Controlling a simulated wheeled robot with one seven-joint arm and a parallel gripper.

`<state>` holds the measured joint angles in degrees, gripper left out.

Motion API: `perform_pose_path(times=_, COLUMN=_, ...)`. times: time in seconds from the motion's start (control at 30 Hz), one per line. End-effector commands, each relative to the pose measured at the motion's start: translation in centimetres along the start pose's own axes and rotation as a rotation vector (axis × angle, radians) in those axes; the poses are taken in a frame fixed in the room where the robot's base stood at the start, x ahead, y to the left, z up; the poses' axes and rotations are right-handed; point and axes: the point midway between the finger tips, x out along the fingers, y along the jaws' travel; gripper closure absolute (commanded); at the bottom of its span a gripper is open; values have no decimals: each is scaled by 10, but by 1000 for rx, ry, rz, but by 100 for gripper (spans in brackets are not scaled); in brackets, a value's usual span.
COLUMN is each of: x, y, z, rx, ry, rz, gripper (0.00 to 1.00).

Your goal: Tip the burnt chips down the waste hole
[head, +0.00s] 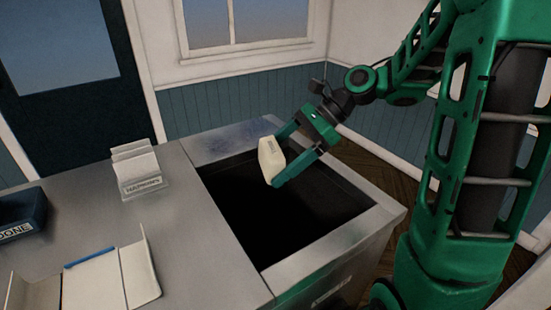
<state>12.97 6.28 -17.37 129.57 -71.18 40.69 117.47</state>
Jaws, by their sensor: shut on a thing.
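My gripper (289,155) is shut on a small cream carton (269,160). The carton is tilted and is held over the dark rectangular waste hole (250,205) in the metal counter, towards its back right. Small dark marks show near the carton's upper part. No burnt chips can be made out, and the inside of the carton is hidden from this view. The inside of the hole is too dark to see into.
A white labelled holder (137,170) stands on the counter left of the hole. A dark blue box marked DONE (20,217) sits at the far left. A pale open tray-like thing (90,283) with a blue strip lies at the front. The counter between them is bare.

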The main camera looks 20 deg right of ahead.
Motion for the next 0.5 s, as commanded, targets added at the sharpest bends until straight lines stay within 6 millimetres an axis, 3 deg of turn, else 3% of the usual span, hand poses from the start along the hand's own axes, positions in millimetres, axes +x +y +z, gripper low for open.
perform_pose_path(times=0.13, x=-5, y=-2, z=-5, rx=2, ry=23, rz=-7, gripper=60)
perform_pose_path(times=0.23, x=-22, y=-8, z=-23, rx=13, ry=92, rz=-28, gripper=60)
perform_pose_path(times=0.5, x=-100, y=-17, z=-82, rx=103, ry=334, rz=-99, gripper=60)
